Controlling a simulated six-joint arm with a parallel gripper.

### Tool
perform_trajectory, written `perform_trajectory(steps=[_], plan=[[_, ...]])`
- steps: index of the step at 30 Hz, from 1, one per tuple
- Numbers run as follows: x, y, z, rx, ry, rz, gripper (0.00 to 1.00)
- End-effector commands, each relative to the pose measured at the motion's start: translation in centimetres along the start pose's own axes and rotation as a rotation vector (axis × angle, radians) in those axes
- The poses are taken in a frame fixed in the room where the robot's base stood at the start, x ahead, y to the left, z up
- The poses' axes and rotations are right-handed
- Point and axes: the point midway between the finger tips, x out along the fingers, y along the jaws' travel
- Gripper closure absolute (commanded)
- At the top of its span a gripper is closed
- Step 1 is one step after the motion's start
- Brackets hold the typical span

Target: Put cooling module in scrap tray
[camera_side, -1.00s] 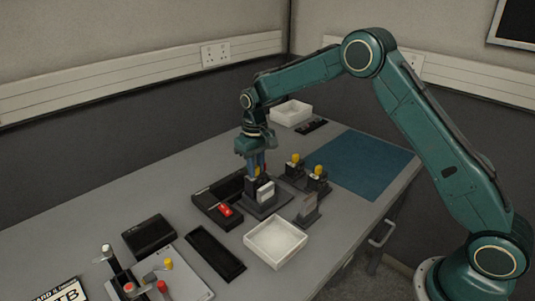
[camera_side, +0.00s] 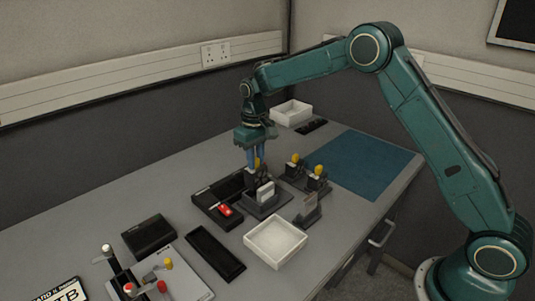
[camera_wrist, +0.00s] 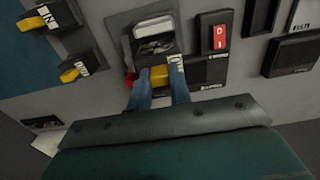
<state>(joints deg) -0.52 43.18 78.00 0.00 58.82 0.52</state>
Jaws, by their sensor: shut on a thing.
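My gripper (camera_side: 257,163) is shut on the yellow grip of a dark module (camera_side: 254,178), just above a dark stand. In the wrist view, the blue fingers close on either side of the yellow grip (camera_wrist: 159,76); a small label beside it is unreadable. I cannot confirm by lettering that this is the cooling module. Its lower end is hidden, so I cannot tell whether it is clear of the stand. A white open tray (camera_side: 249,237) lies in front, and another white tray (camera_side: 279,117) stands at the back. I cannot tell which is the scrap tray.
Two other yellow-gripped modules (camera_side: 318,171) stand right of my gripper. A black box with a red switch (camera_side: 225,210) is at its left. An empty black tray (camera_side: 214,253) lies in front. A blue mat (camera_side: 365,163) at the right is clear.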

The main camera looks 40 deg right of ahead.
Motion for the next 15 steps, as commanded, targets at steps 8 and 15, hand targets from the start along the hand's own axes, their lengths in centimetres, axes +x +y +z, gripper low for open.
perform_trajectory(steps=[8,15], plan=[[-1.7,0.0,0.0,0.0,0.003,0.0,1.0],[-2.5,0.0,0.0,0.0,0.001,0.0,1.0]])
